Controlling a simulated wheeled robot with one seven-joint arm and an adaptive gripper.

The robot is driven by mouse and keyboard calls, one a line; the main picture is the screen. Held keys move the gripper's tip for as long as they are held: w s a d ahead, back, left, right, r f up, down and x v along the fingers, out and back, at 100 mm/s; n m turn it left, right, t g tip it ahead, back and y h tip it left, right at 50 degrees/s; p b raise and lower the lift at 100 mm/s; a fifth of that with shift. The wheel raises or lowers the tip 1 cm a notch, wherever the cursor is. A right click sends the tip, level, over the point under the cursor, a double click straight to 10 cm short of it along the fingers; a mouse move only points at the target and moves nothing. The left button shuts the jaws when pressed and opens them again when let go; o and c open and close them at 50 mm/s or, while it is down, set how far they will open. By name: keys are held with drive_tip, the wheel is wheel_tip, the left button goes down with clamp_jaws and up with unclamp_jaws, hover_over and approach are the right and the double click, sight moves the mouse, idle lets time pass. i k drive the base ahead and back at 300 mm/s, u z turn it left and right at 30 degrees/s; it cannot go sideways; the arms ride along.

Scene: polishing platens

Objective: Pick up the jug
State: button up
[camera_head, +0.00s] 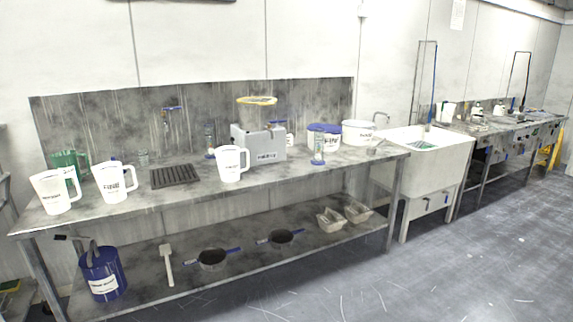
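Several jugs stand upright on the metal bench, and I cannot tell which one the task means. A white jug (53,192) with dark lettering stands at the bench's left end. A second white jug (114,182) stands just right of it, its handle to the right. A third white jug (230,164) stands near the bench's middle, in front of a grey machine. A green jug (69,163) stands behind the leftmost white jug and is partly hidden by it. My gripper is not in view.
The bench (290,178) also bears a dark drain grid (174,176), a grey machine (258,143) and white tubs (324,136). Its lower shelf holds a blue bucket (103,274) and pans (212,260). A white sink (428,167) stands to the right. The floor (470,260) in front is clear.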

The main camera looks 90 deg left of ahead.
sight(109, 177)
drive_tip(key=u, duration=3.9)
